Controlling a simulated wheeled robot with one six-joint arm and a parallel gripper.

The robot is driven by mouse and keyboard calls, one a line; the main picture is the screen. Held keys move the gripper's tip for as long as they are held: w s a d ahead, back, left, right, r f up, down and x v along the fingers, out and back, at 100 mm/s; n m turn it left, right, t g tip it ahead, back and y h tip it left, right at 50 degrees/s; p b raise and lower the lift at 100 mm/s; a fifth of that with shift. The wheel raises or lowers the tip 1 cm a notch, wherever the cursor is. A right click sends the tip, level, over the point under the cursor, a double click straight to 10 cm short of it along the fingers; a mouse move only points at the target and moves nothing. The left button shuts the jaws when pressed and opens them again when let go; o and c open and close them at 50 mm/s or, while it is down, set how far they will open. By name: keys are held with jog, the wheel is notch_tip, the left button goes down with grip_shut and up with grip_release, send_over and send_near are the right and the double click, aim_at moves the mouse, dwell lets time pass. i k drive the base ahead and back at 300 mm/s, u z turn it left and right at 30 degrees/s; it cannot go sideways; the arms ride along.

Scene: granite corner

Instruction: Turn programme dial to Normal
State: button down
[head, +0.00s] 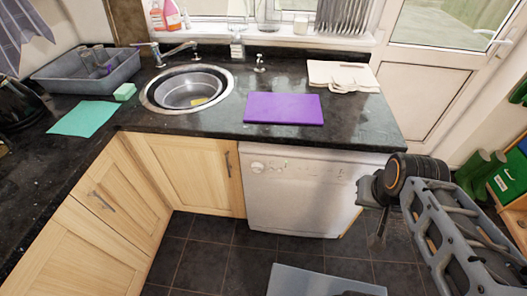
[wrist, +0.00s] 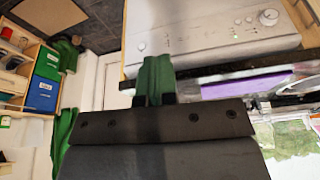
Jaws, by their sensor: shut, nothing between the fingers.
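The white dishwasher (head: 303,205) stands under the worktop. Its round programme dial (head: 257,167) is at the left end of the control panel. In the wrist view, which is roughly upside down, the dial (wrist: 268,17) is near the top right. Its pointer and markings are too small to read. My gripper (head: 377,240) is in front of the dishwasher's right side, well apart from the dial. In the wrist view my gripper (wrist: 155,100) is shut. A green shape (wrist: 156,72) shows at the fingers; I cannot tell what it is.
A second small round control (wrist: 141,46) is on the panel. A purple board (head: 284,109) lies on the dark worktop above. A grey object (head: 325,281) is low in front. Green boots (head: 480,170) stand at right. The tiled floor before the dishwasher is partly clear.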

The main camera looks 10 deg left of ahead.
aim_at(258, 167)
jog(key=z, duration=2.05)
jog(key=k, duration=1.7)
jog(key=u, duration=2.1)
jog(key=i, duration=0.5)
jog(key=z, duration=0.05)
